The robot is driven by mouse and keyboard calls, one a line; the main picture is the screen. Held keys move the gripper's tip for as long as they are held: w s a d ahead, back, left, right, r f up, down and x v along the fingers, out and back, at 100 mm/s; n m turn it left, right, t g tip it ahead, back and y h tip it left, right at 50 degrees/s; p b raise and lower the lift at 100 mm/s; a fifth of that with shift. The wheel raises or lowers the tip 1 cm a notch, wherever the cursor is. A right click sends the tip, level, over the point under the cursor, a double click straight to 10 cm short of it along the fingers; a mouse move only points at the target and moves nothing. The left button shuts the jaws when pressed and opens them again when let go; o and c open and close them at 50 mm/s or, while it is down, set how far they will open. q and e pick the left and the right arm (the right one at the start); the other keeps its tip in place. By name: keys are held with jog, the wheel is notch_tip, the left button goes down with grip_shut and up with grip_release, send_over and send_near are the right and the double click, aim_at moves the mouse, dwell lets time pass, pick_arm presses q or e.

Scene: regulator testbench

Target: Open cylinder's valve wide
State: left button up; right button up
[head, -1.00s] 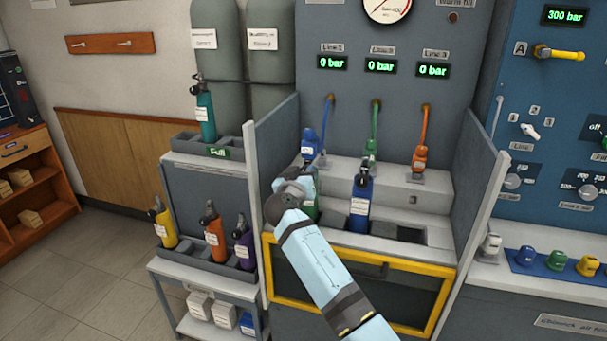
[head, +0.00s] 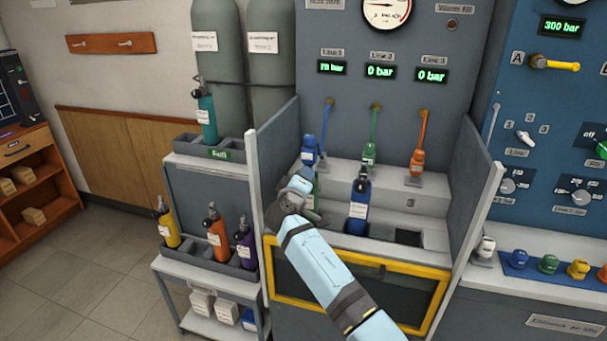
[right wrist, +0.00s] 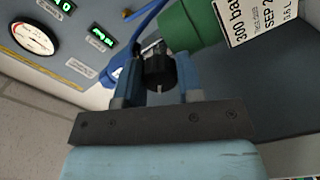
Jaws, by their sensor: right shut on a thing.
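A green cylinder (right wrist: 203,22) with a white label fills the top of the right wrist view. Its black valve knob (right wrist: 158,72) sits between the two blue fingers of my right gripper (right wrist: 157,88), which is shut on it. A blue hose (right wrist: 146,20) runs up to the valve end. In the head view my right gripper (head: 299,186) is at the left bay of the bench and hides most of the green cylinder (head: 316,198). The Line 1 display (head: 332,68) shows a two-digit bar value, hard to read exactly. My left gripper is out of view.
A blue cylinder (head: 359,205) stands in the neighbouring bay, close to the right of my gripper. Grey side panels (head: 277,160) flank the bench. A yellow-framed shield (head: 360,285) is in front, below the bays. Line 2 (head: 380,72) and Line 3 (head: 431,76) read 0 bar.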

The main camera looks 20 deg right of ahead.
jog(key=shift+r+n+p, duration=0.2)
jog(key=shift+n+p, duration=0.4)
jog(key=shift+n, duration=0.4)
jog(key=n+p, duration=0.3)
jog(key=n, duration=0.1)
jog(key=shift+n, duration=0.3)
jog(key=n+p, duration=0.4)
jog(key=n, duration=0.1)
jog(key=shift+n+p, duration=0.3)
jog(key=shift+f+n+p, duration=0.15)
jog(key=shift+n+p, duration=0.3)
jog(key=shift+n, duration=0.25)
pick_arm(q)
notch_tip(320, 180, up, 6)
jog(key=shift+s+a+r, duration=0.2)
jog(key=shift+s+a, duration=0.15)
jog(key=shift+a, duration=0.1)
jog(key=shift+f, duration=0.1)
pick_arm(e)
jog(key=shift+n, duration=0.3)
jog(key=o, duration=0.9)
jog(key=shift+c, duration=0.2)
jog(key=shift+o, duration=0.4)
